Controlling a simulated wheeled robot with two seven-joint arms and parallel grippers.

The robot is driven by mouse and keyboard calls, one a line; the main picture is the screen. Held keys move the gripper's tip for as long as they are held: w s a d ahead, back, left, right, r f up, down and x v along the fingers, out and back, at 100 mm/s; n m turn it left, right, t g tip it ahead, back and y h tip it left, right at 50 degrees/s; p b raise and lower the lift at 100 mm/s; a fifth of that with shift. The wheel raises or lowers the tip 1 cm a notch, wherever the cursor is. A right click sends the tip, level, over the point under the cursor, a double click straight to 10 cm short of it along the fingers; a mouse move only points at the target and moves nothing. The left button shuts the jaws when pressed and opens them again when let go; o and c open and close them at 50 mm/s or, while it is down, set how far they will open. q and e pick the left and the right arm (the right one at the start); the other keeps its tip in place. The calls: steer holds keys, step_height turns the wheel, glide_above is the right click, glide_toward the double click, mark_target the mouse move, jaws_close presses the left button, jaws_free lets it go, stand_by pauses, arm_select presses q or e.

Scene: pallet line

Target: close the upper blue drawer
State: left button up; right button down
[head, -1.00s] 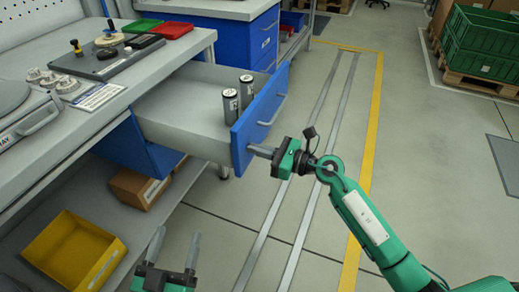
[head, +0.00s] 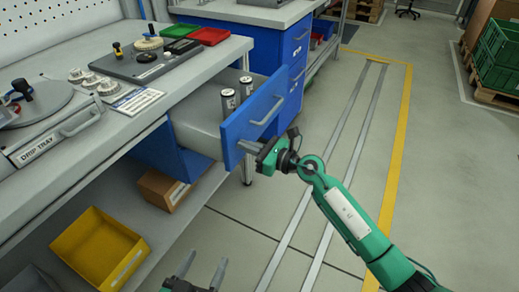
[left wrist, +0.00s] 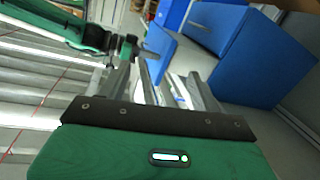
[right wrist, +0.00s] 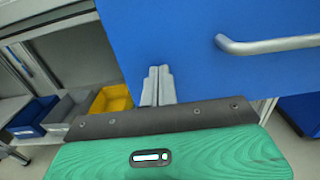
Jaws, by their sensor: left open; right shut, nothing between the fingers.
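The upper blue drawer is partly open, its blue front (head: 252,118) standing out from the workbench. Two dark cylinders with pale labels (head: 228,103) stand inside, just behind the front. My right gripper (head: 247,146) is shut and empty, its fingertips at the lower near part of the drawer front and seeming to touch it. In the right wrist view the shut fingers (right wrist: 157,86) lie against the blue panel, left of the silver handle (right wrist: 268,45). My left gripper (head: 205,270) is open and empty, low in front of the bench; its fingers (left wrist: 165,85) show apart in the left wrist view.
A yellow bin (head: 98,248) and a cardboard box (head: 163,189) sit on the lower shelf. The benchtop (head: 190,62) holds a drip tray, white knobs and red and green trays. The floor right of the drawer is clear.

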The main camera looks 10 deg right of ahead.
mark_target(231, 140)
steer(key=x, duration=0.5)
steer(key=shift+a, duration=0.1)
steer(key=b+x, duration=0.1)
steer(key=x, duration=0.3)
steer(key=shift+w+a, duration=0.25)
steer(key=shift+a, duration=0.05)
steer(key=b+x, duration=0.1)
steer(key=x, duration=0.3)
steer(key=shift+w+a, duration=0.15)
steer(key=shift+a, duration=0.05)
steer(key=b+x, duration=0.1)
steer(key=x, duration=0.3)
steer(key=shift+w+a+b, duration=0.1)
steer(key=shift+w+b, duration=0.05)
steer(key=shift+b, duration=0.15)
steer(key=shift+a+r, duration=0.1)
steer(key=shift+r, duration=0.1)
arm_select(q)
steer(key=a+r+t, duration=0.2)
steer(key=r+t, duration=0.3)
steer(key=r, duration=0.3)
steer(key=w+a+r+t+h, duration=0.1)
steer(key=a+r+t, duration=0.1)
steer(key=r+t, duration=0.3)
step_height(231, 140, up, 3)
steer(key=shift+a+f, duration=0.15)
steer(key=shift+a, duration=0.1)
